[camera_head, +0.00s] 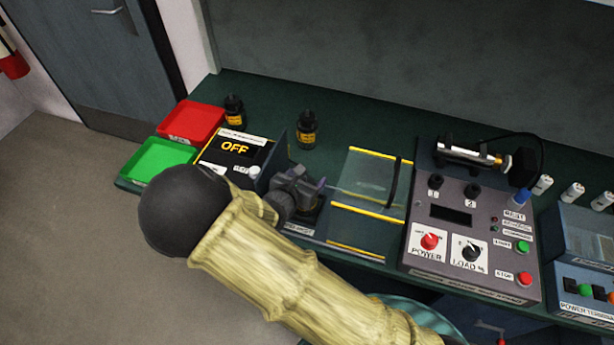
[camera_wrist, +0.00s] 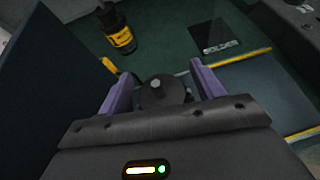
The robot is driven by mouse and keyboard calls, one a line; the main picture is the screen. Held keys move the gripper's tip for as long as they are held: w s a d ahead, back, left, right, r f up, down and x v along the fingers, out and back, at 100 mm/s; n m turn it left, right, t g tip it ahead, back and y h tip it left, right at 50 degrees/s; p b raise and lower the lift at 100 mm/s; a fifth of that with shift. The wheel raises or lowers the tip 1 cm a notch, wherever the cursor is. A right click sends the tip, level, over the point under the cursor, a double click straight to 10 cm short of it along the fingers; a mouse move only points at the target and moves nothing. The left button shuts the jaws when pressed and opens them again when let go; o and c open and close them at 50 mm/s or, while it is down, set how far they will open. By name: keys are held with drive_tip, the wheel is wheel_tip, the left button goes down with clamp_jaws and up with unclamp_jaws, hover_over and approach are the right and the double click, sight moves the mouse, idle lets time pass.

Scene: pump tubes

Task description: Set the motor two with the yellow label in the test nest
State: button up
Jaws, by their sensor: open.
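My gripper (camera_head: 310,187) is over the bench, left of the clear panel. In the wrist view, its purple fingers (camera_wrist: 158,88) are open, one on each side of a dark round body (camera_wrist: 158,95) with a pale round tip, seen from above. No label shows on that body; I cannot tell whether the fingers touch it. Two dark motors with yellow labels stand upright at the back: one (camera_head: 233,110) near the red tray and one (camera_head: 307,130) farther right, probably the one in the wrist view (camera_wrist: 117,32). Their numbers are unreadable. The test nest is not clearly identifiable; my gripper hides the area below it.
A red tray (camera_head: 217,118) and green tray (camera_head: 135,172) lie at the left. A box reading OFF (camera_head: 215,160) and an upright dark panel (camera_head: 277,157) stand left of my gripper. A clear panel with yellow edges (camera_head: 372,175) and a control console (camera_head: 470,270) are to the right.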

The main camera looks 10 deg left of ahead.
drive_tip(key=v, duration=1.1)
drive_tip(key=shift+s, duration=0.2)
drive_tip(key=shift+a, duration=0.15)
idle(0.9)
